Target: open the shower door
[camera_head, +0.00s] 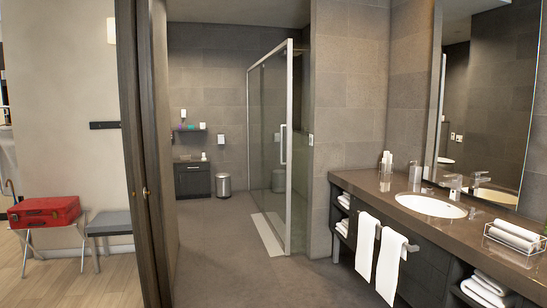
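The shower door (298,165) is a glass panel in a bright metal frame, in the middle of the head view beyond the vanity. Its vertical handle (283,145) is a pale bar on the near edge of the glass. Whether the door is fully closed or slightly ajar I cannot tell. Neither of my grippers is in view.
A brown bathroom door (143,130) stands at left centre. The vanity counter (400,208) with sink, towels and mirror lines the right. A red suitcase (45,212) rests on a stand at left. A bin (223,184) stands at the back.

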